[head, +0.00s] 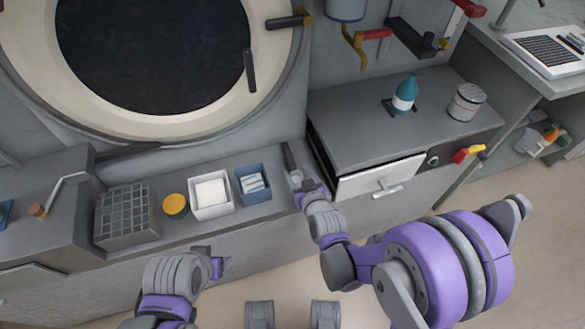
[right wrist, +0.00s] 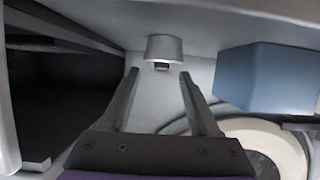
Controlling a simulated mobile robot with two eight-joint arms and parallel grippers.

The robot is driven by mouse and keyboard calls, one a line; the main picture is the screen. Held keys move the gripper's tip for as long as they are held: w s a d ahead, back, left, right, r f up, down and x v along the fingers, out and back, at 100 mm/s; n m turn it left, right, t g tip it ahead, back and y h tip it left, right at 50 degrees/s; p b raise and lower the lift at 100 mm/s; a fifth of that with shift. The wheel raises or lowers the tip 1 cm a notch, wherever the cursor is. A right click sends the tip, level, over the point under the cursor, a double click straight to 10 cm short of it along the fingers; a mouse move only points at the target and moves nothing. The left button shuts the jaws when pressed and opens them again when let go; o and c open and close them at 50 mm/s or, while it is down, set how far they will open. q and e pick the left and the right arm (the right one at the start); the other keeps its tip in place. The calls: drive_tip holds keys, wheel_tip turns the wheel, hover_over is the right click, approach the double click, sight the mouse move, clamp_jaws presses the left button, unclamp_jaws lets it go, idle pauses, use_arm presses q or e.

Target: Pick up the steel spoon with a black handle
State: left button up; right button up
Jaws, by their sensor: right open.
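The steel spoon shows in the head view as a black handle (head: 289,157) leaning up from the grey ledge, with a pale round metal part (head: 297,176) at its lower end. My right gripper (head: 312,188) is just in front of and below that part. In the right wrist view, my right gripper (right wrist: 160,75) is open, its two fingers apart with nothing between them. A grey rounded metal piece (right wrist: 164,47) with a dark end lies just beyond the fingertips; I cannot tell if they touch. My left gripper (head: 216,263) is low, away from the spoon; its jaw opening is unclear.
A blue bin (head: 253,184) stands left of the spoon, beside a white bin (head: 211,194), a yellow disc (head: 175,204) and a wire basket (head: 126,215). A grey cabinet with a white drawer front (head: 378,177) rises close on the right. A teal bottle (head: 405,93) stands on it.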

sight(293, 166)
drive_tip(key=shift+x, duration=2.7)
drive_tip(key=shift+a+r, duration=0.1)
drive_tip(key=shift+r, duration=0.05)
clamp_jaws()
